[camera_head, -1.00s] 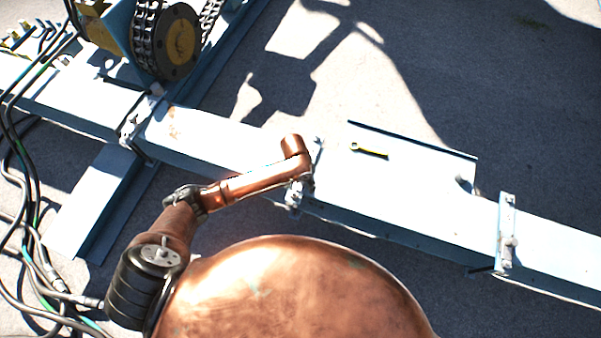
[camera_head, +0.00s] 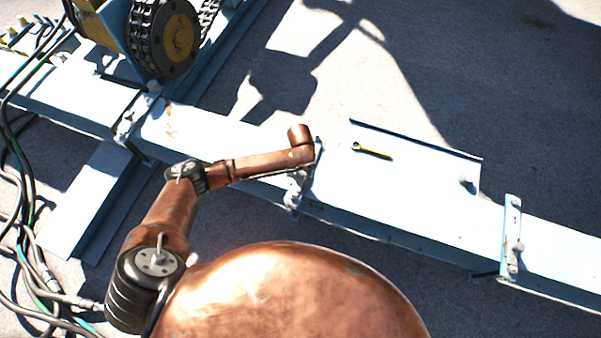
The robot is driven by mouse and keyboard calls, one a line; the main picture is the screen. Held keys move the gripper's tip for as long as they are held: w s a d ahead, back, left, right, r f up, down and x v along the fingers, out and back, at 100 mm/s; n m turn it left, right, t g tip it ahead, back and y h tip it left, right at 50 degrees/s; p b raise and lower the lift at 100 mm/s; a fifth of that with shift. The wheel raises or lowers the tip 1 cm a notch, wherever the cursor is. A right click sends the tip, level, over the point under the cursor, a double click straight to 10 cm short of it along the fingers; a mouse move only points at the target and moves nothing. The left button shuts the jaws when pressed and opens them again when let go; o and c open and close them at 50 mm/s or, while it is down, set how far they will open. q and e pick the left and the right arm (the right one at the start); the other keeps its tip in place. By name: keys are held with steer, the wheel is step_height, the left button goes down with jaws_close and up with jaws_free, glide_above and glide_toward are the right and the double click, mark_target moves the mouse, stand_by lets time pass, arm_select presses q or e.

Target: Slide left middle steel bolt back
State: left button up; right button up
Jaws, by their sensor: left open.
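My left arm, copper-coloured, reaches from the lower left to the middle of the pale blue beam (camera_head: 215,135). Its left gripper (camera_head: 300,178) is at the beam's front edge, at the middle steel bracket and bolt (camera_head: 292,197). The gripper is open, but its fingers are small and partly hidden by the wrist. I cannot tell whether they touch the bolt. Another steel bolt and bracket (camera_head: 126,124) is on the beam to the left, and one more (camera_head: 512,240) is to the right. My right gripper is out of view.
A yellow-and-black wrench (camera_head: 371,151) lies on a flat plate (camera_head: 420,165) on the beam. A chain wheel (camera_head: 178,40) stands at upper left. Black and green cables (camera_head: 25,190) run along the left edge. Grey ground beyond the beam is clear.

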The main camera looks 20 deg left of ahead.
arm_select(q)
steer(key=shift+c, duration=0.4)
jaws_close()
stand_by(0.4)
